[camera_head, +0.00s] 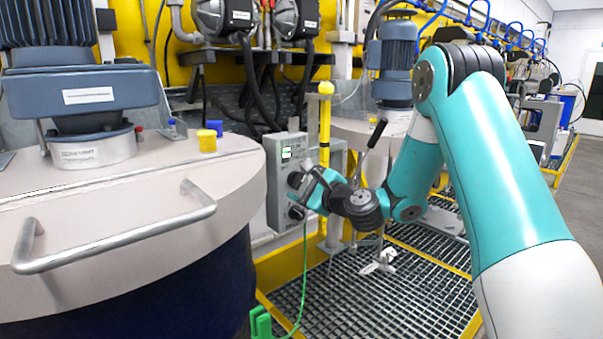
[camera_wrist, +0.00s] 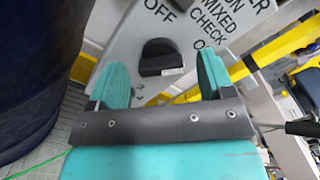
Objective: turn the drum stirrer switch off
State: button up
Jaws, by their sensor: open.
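A grey control box (camera_head: 281,178) stands on the walkway side of the large drum, with a small lit green display and two dark rotary knobs on its front. My gripper (camera_head: 312,190) is at its front, close to the knobs, and partly hides them. In the wrist view, a black knob (camera_wrist: 160,57) sits on the grey panel (camera_wrist: 130,40) beside printed words including OFF, ON, MIXED and CHECK. My gripper (camera_wrist: 163,68) is open, with one teal finger to each side of this knob. I cannot tell whether the fingers touch it. Which word the knob points at is unclear.
The drum (camera_head: 130,185) with its bar handle (camera_head: 115,240) fills the left. A yellow post (camera_head: 325,140) rises just behind the box. A green cable (camera_head: 303,270) hangs below it. Metal grating (camera_head: 370,300) covers the floor; a second stirrer motor (camera_head: 392,55) stands behind.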

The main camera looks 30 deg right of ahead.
jog(key=shift+w+a, duration=0.1)
jog(key=shift+w, duration=0.45)
jog(key=c, duration=0.9)
